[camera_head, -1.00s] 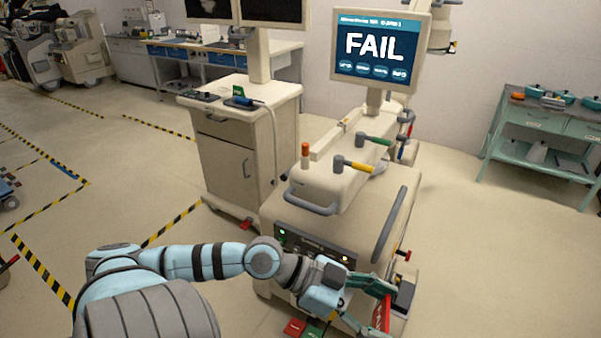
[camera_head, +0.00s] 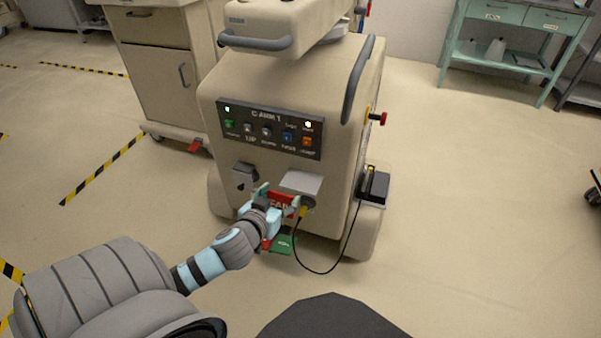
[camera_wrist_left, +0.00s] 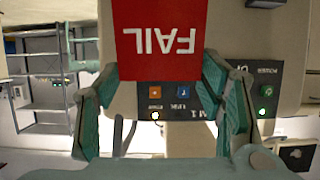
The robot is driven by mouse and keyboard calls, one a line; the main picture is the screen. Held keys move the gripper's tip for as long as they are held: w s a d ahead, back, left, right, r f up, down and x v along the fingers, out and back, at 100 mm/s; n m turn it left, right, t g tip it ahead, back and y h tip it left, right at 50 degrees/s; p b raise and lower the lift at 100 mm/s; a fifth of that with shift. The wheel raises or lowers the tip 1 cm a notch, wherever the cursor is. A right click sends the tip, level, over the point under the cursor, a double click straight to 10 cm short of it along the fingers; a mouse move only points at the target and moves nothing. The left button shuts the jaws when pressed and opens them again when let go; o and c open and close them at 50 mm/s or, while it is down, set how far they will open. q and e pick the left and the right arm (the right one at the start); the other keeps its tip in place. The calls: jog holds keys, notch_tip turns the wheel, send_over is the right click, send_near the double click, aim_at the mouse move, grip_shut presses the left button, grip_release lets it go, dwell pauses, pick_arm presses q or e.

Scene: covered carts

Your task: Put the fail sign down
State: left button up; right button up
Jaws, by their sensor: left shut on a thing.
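The fail sign is a red plate with white letters. It shows large and upside down in the left wrist view (camera_wrist_left: 160,40) and partly behind my gripper in the head view (camera_head: 281,198). My left gripper (camera_head: 278,201) is shut on it, with a green finger at either side of the plate in the wrist view (camera_wrist_left: 157,88). The sign is held low before the front of the beige machine (camera_head: 330,100), below its button panel (camera_head: 270,132). I cannot tell whether it touches anything. My right gripper is not in view.
A grey plate (camera_head: 301,182) and a dark socket (camera_head: 244,175) are on the machine's front. A black cable (camera_head: 318,271) hangs beside my gripper. A green pedal-like piece (camera_head: 282,243) is low below. Open floor (camera_head: 480,230) lies to the right.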

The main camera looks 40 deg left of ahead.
pick_arm(q)
jog(key=w+a+b, duration=0.1)
jog(key=w, duration=0.3)
jog(key=w+a+b, duration=0.2)
jog(key=w, duration=0.3)
jog(key=w+a+b, duration=0.1)
jog(key=w+b, duration=0.1)
jog(key=w, duration=0.2)
jog(key=shift+w+a+f, duration=0.2)
jog(key=shift+w+a, duration=0.15)
jog(key=shift+a, duration=0.05)
jog(key=shift+w+r+b, duration=0.1)
jog(key=shift+w+b, duration=0.2)
notch_tip(320, 180, down, 3)
jog(key=shift+r+b, duration=0.1)
jog(key=shift+b, duration=0.95)
jog(key=shift+f, duration=0.2)
jog(key=o, duration=0.8)
jog(key=shift+o, duration=0.2)
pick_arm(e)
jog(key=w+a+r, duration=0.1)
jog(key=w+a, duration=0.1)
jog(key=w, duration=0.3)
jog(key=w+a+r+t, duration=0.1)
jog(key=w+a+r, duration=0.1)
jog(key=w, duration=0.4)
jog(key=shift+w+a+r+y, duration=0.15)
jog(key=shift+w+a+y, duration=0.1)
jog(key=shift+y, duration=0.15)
